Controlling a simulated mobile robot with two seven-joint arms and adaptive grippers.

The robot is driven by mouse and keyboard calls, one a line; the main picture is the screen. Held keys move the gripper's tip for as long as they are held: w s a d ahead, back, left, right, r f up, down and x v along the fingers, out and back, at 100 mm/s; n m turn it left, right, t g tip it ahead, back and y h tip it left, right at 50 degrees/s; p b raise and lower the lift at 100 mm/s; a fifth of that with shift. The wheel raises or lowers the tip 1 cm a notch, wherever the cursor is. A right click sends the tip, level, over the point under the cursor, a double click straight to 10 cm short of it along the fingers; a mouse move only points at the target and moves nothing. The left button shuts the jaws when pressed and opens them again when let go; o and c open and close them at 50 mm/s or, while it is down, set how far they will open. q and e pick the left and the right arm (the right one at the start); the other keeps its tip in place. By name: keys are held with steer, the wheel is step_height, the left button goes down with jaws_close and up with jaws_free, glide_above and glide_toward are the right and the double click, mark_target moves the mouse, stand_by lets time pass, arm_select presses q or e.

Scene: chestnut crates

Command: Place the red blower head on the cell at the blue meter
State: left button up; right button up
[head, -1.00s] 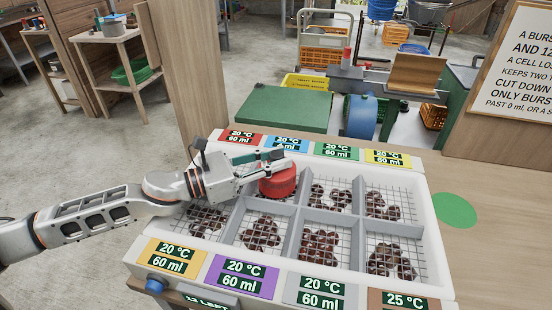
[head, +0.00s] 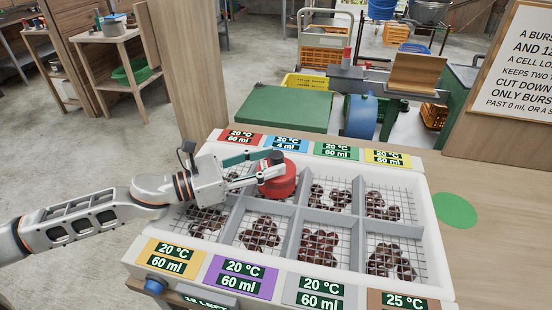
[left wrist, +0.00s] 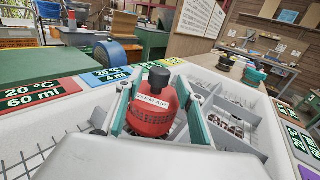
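The red blower head (head: 278,182), with a black knob on top, sits upright over the back-row cell beside the blue meter (head: 287,144), which reads 20 °C and 4 ml. In the left wrist view the blower head (left wrist: 152,112) shows a white label reading "WARM AIR". My left gripper (head: 268,167) comes from the left and is open. Its fingers (left wrist: 160,108) stand on either side of the blower head, with a gap visible on the right side. The blower head hides the cell under it. My right gripper is in neither view.
The white tray (head: 435,245) has grey dividers and wire-mesh cells with chestnuts. Other coloured meters line its back and front rims. A green-topped box (head: 275,110) and a blue drum (head: 359,116) stand behind. The wooden table is clear on the right around a green disc (head: 455,210).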

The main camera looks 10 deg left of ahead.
mark_target(270, 163)
arm_select(q)
steer(key=v, duration=0.4)
steer(key=shift+w+f, duration=0.1)
steer(key=shift+f, duration=0.2)
steer(key=shift+s+a+r+b, duration=0.2)
steer(key=shift+s+a+b, duration=0.15)
steer(key=shift+a, duration=0.1)
steer(key=shift+s+a+r, duration=0.1)
steer(key=shift+a+r, duration=0.05)
steer(key=shift+r, duration=0.05)
steer(key=shift+r, duration=0.1)
